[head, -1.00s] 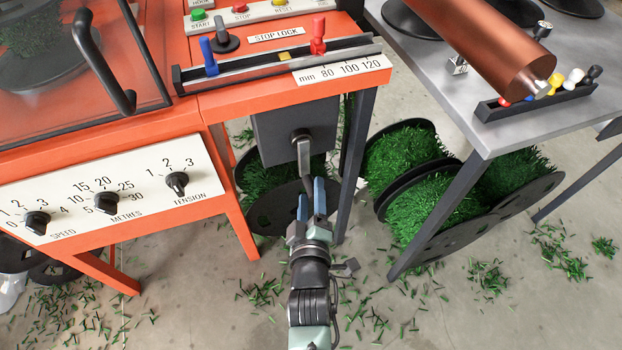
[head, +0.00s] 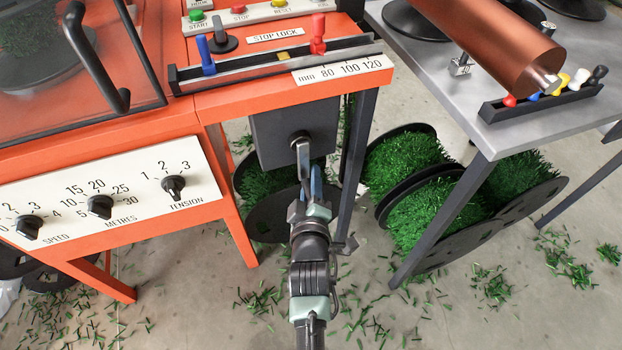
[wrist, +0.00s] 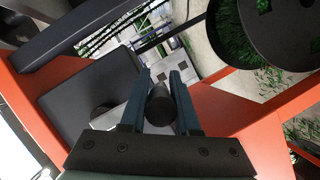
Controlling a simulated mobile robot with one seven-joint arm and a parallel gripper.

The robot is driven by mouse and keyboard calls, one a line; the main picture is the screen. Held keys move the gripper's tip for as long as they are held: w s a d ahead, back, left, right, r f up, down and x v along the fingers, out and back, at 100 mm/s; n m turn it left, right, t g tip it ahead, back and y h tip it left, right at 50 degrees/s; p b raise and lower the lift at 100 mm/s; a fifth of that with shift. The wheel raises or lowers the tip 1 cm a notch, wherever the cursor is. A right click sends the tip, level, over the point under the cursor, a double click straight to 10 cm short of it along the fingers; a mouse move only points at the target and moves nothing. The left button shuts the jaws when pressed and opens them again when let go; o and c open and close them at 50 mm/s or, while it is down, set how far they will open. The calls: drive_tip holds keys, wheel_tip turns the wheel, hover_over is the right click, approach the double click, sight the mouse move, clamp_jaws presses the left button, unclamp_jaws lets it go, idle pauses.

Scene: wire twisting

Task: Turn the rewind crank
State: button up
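The rewind crank (head: 302,152) hangs from a hub on a dark grey box (head: 272,135) under the orange machine's right end. Its arm points down. My gripper (head: 311,185) is at the crank's lower end. In the wrist view, the dark round crank handle (wrist: 160,104) lies between the two blue fingers (wrist: 160,85), which sit close against its sides. The gripper looks shut on the handle. In the head view, my fingers hide most of the handle.
An orange table leg (head: 236,215) stands left of my gripper and a dark leg (head: 356,170) close to its right. Spools of green bristle (head: 405,160) sit further right, under a grey table (head: 490,140). Green clippings litter the floor.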

clamp_jaws()
idle(0.9)
drive_tip(key=shift+a, duration=0.1)
drive_tip(key=s+a+r+m+g+y+p, duration=0.3)
drive_tip(key=a+r+m+y+p, duration=0.2)
drive_tip(key=a+m, duration=0.35)
drive_tip(key=shift+w+d+r+m+y+p, duration=0.15)
drive_tip(key=shift+r+m+y, duration=0.9)
drive_tip(key=shift+r+m, duration=0.65)
drive_tip(key=shift+d+r+m+y+p, duration=0.1)
drive_tip(key=shift+r+m+y, duration=0.9)
drive_tip(key=shift+r+m, duration=0.75)
drive_tip(key=shift+w+d+r+m+y+p, duration=0.15)
drive_tip(key=shift+r+m+y, duration=0.9)
drive_tip(key=shift+r+m, duration=0.65)
drive_tip(key=shift+f+t, duration=0.1)
drive_tip(key=shift+t, duration=0.2)
